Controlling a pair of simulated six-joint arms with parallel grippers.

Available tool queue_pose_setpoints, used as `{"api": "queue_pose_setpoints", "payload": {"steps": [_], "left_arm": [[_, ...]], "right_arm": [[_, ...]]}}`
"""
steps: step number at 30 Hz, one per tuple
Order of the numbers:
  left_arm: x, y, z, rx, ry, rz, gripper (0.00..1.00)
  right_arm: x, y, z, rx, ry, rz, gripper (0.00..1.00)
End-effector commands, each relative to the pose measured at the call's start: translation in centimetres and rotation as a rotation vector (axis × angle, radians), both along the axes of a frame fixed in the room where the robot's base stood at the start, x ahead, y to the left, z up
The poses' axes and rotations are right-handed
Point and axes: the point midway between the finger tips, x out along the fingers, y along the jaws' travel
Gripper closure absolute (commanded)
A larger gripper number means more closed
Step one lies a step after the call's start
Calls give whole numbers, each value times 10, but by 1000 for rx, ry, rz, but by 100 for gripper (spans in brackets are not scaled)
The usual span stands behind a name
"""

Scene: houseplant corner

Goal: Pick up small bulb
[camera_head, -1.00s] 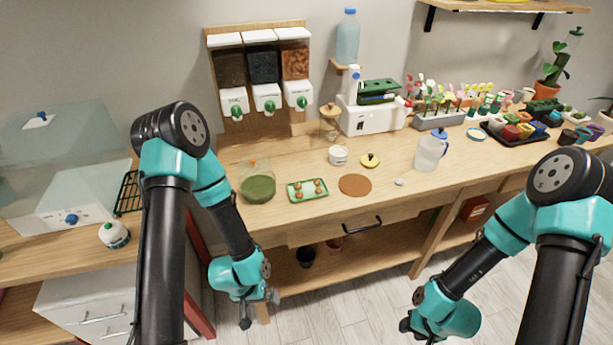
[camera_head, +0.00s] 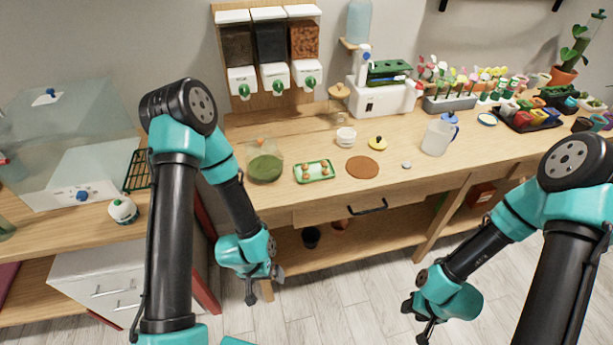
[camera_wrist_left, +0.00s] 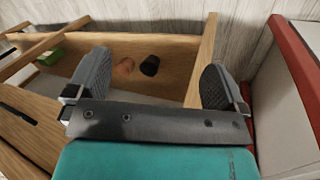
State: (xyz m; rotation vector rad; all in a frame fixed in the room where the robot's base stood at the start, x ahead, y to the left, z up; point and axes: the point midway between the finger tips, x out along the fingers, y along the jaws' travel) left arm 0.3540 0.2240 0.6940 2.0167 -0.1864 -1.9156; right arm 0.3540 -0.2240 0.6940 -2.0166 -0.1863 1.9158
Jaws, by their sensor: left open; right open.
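Several small brown bulbs (camera_head: 323,174) lie on a green tray (camera_head: 301,179) on the wooden bench, near its front edge. Their relative sizes are hard to tell at this distance. My left gripper (camera_head: 265,287) hangs in front of the bench, below the top and apart from the tray. In the left wrist view its two fingers (camera_wrist_left: 155,85) are spread with nothing between them. My right gripper (camera_head: 420,322) is low at the right, over the floor, open and well away from the bench top.
A green-filled container (camera_head: 265,168) stands left of the tray, and a brown round mat (camera_head: 362,167) lies right of it. A white jar (camera_head: 346,137) and a jug (camera_head: 437,138) stand nearby. A drawer handle (camera_head: 368,207) sticks out from the bench front. Dark pots (camera_head: 311,237) sit on the lower shelf.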

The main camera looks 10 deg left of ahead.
Motion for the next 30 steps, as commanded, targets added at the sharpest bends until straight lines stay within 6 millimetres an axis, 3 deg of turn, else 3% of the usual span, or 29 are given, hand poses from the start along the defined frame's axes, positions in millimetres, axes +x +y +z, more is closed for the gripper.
{"api": "queue_pose_setpoints", "payload": {"steps": [14, 30], "left_arm": [[0, 0, 0, 0, 0, 0, 2], [0, 0, 0, 0, 0, 0, 53]], "right_arm": [[0, 0, 0, 0, 0, 0, 57], [0, 0, 0, 0, 0, 0, 57]]}}
